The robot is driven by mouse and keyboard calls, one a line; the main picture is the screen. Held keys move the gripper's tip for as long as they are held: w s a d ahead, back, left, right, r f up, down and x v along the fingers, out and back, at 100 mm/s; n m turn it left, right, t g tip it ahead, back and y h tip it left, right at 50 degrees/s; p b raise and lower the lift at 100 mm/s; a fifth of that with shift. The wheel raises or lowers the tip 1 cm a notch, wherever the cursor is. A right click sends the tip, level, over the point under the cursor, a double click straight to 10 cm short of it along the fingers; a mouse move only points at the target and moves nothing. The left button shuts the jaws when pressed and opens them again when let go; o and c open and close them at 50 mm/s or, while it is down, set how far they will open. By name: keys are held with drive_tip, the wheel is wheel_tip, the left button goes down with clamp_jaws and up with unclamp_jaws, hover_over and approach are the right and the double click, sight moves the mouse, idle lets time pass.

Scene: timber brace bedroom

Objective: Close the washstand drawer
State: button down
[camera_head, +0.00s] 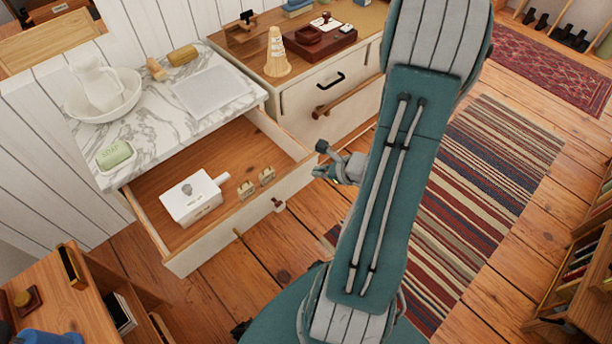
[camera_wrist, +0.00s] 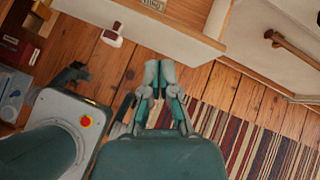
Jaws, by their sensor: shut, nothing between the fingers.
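The washstand drawer (camera_head: 176,264) is pulled well out from under the marble-topped washstand (camera_head: 160,127). Inside it are a white box (camera_head: 193,202) and two small tan pieces. Its white front has a small red-and-white knob (camera_head: 278,204). In the wrist view, the knob (camera_wrist: 112,36) and part of the drawer (camera_wrist: 170,25) show at the top. My gripper (camera_head: 328,172) is to the right of the drawer front, apart from it. In the wrist view my gripper (camera_wrist: 160,68) has its fingers together with nothing between them. The arm hides part of the floor behind it.
A white cabinet (camera_head: 305,100) with a black handle and wooden rail stands to the right of the washstand. A wooden shelf unit (camera_head: 95,290) is at the lower left. A striped rug (camera_head: 490,190) and plank floor lie to the right.

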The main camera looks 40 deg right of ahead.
drive_tip(key=s+d+f+m+h, duration=0.3)
drive_tip(key=s+d+f+m, duration=0.1)
drive_tip(key=s+f+m, duration=0.15)
approach(306, 176)
drive_tip(key=x, duration=0.6)
drive_tip(key=shift+d+f, duration=0.1)
drive_tip(key=shift+f, duration=0.4)
drive_tip(key=shift+w, duration=0.4)
drive_tip(key=shift+d, duration=0.1)
